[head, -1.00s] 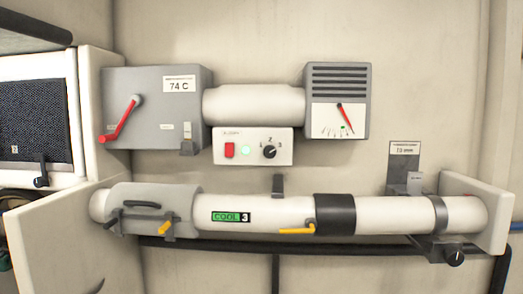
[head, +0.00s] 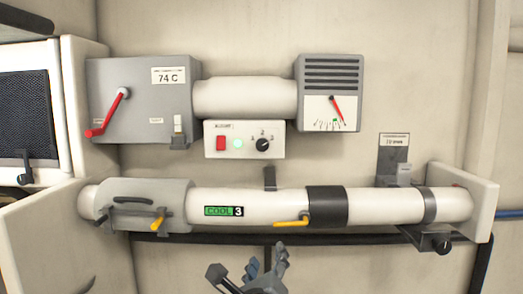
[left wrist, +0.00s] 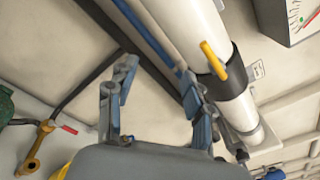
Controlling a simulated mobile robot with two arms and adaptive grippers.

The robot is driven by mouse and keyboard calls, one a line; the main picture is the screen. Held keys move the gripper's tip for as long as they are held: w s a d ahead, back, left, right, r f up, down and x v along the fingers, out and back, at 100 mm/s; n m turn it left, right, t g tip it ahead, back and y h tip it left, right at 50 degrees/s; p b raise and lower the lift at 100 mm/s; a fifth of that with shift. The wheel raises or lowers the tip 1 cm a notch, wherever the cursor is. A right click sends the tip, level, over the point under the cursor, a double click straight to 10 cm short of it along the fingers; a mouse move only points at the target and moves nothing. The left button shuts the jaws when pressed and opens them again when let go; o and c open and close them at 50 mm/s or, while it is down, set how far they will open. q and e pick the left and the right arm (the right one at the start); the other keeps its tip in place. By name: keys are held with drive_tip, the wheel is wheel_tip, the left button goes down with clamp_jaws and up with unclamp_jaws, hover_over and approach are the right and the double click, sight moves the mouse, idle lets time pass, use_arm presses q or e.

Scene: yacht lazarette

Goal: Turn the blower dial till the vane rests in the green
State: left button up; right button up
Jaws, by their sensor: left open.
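The blower dial (head: 263,145) is a black knob on a white control box (head: 244,152) with marks around it; its pointer seems turned to the upper right. The vane (head: 337,108) is a red needle on the white gauge of a grey vented box. Its tip sits just right of the small green mark (head: 334,124). The gauge corner also shows at upper right in the left wrist view (left wrist: 302,18). My left gripper (head: 248,266) is open and empty, well below the dial and below the white pipe; its fingers also show in the left wrist view (left wrist: 158,84).
A white pipe (head: 270,203) with yellow levers (head: 292,220) and a black band runs across below the control box. A dark hook (head: 270,178) stands above it. A grey box with a red crank (head: 108,115) is at left.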

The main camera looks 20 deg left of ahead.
sight(262, 148)
use_arm(q)
wheel_tip(262, 148, up, 15)
drive_tip(key=a+m+t+y, duration=0.1)
drive_tip(key=m+t+y, duration=0.2)
drive_tip(key=m+t, duration=0.25)
drive_tip(key=shift+m+g, duration=0.35)
drive_tip(key=shift+g, duration=0.2)
drive_tip(key=p+x, duration=0.7)
drive_tip(key=x, duration=0.6)
drive_tip(key=shift+s, duration=0.1)
drive_tip(key=shift+w+a+r, duration=0.1)
drive_tip(key=shift+w+a, duration=0.05)
drive_tip(key=shift+w, duration=0.2)
clamp_jaws()
